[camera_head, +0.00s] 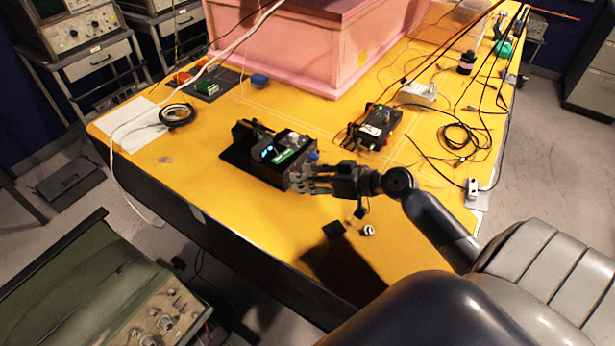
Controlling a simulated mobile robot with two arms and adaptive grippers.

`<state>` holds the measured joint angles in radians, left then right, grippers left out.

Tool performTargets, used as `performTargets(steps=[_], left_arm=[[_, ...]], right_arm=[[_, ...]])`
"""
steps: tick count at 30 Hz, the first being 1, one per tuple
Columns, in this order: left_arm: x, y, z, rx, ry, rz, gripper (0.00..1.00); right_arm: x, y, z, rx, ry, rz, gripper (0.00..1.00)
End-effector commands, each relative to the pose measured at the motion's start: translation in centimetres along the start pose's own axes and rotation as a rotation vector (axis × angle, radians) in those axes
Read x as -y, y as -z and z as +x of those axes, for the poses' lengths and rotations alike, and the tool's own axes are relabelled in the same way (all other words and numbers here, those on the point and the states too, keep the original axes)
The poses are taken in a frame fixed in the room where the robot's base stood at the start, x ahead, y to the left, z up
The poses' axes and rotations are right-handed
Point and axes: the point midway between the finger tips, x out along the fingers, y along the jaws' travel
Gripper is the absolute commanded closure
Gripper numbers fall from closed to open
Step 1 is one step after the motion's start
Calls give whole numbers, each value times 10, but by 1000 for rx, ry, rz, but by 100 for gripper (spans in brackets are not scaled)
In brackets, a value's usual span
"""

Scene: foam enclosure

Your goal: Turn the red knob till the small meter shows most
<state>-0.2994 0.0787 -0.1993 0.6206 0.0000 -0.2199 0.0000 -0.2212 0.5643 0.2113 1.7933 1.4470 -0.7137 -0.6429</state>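A black device box (258,165) lies on the yellow table, with a small lit blue display (267,152) and a green label (285,157) on top. The display is too small to read. A blue round part (313,155) sits at the box's right end. I cannot make out a red knob on it; the gripper may hide it. My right gripper (296,180) is at the box's near right end, fingers pointing left. I cannot tell whether it touches the box, or whether its fingers are open or shut. My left gripper is not in view.
A pink foam enclosure (290,45) stands behind. A second black box (377,125) with wires sits behind my gripper. Loose cables (460,135) lie at the right. A cable coil (177,115) and white paper (130,122) lie at the left. Small parts (368,230) lie near my wrist.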

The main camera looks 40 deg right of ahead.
Motion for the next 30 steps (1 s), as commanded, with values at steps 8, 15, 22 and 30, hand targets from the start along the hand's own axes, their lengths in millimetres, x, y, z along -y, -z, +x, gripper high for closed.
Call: performTargets(steps=[8,15,22,30], left_arm=[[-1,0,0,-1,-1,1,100],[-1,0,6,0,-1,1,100],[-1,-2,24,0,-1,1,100],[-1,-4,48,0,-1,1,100]], right_arm=[[0,0,0,0,0,1,100],[-1,-1,0,0,13,30,100],[-3,-4,2,-1,60,141,100],[-6,-4,2,-2,146,352,100]])
